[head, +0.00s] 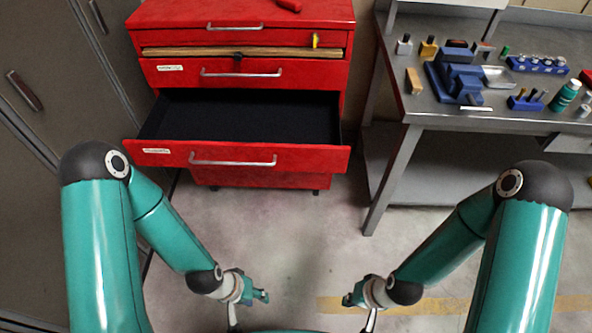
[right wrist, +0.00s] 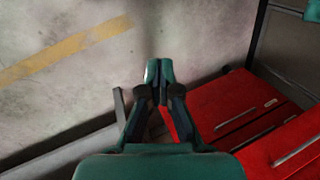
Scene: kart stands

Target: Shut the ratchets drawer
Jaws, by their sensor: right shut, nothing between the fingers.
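A red tool cabinet (head: 330,85) stands at the back left of the head view. Its lower wide drawer (head: 310,159) is pulled far out, with a silver bar handle (head: 233,162) on its front and an empty dark inside. A pale label (head: 148,151) on that front is too small to read. My right gripper (head: 350,298) is shut and empty, low in front of the cabinet and apart from the drawer; its fingertips (right wrist: 159,72) are together in the right wrist view. My left gripper (head: 264,295) is also low and apart from the drawer; its finger gap is unclear.
A metal workbench (head: 402,118) with tools and a blue fixture (head: 458,78) stands right of the cabinet. Grey lockers (head: 60,110) stand on the left. The floor (head: 300,235) before the drawer is clear. The cabinet's red drawers (right wrist: 280,135) also show in the right wrist view.

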